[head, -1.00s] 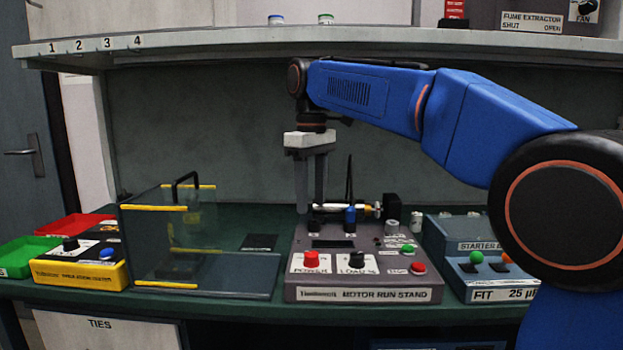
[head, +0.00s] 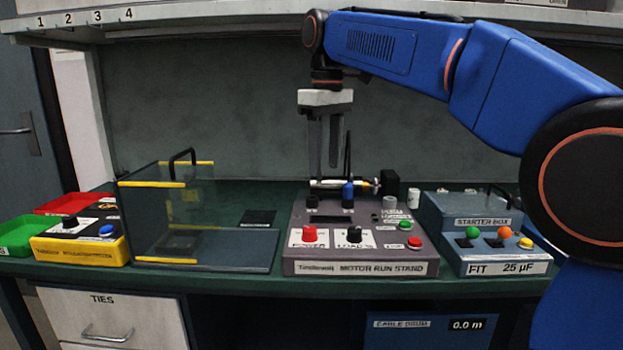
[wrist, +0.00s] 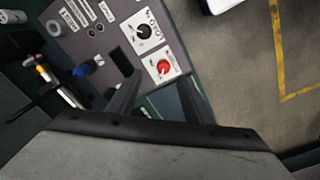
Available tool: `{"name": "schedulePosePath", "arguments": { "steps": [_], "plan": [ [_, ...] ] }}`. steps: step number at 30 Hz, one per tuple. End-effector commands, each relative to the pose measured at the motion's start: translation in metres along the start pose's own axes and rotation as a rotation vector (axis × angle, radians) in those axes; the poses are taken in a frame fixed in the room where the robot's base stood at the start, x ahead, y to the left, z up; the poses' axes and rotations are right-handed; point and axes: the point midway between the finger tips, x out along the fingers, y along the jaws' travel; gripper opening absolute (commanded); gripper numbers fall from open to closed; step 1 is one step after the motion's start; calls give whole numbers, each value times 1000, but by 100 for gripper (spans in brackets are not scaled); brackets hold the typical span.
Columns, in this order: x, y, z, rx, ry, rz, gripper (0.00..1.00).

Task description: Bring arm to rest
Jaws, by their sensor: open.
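My blue arm (head: 380,45) reaches in from the right, its wrist bent downward. My gripper (head: 325,185) points down above the back of the motor run stand (head: 362,268). Its two dark fingers are apart with nothing seen between them. In the wrist view, my gripper (wrist: 160,95) shows its fingers spread, with part of the stand's panel (wrist: 105,45) beyond them. From these views I cannot tell whether the fingertips clear the shaft and parts at the stand's back.
A clear guard box (head: 200,265) with yellow edges stands left of the stand. The starter box (head: 485,245) stands close on the right. The yellow tester (head: 80,250) and red (head: 75,203) and green (head: 20,237) trays are far left. A shelf (head: 220,30) runs above my arm.

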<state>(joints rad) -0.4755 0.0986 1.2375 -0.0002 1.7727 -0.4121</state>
Motion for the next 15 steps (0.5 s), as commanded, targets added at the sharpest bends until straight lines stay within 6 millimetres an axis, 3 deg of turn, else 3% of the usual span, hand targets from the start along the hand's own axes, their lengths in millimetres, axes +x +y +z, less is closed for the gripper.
{"name": "schedulePosePath", "arguments": {
  "steps": [1, 8, 15],
  "plan": [
    [2, 4, 19, 33, 13, 6, 46],
    [27, 14, 90, 180, 68, 34, 46],
    [64, 14, 164, 331, 128, 65, 46]
  ]
}}
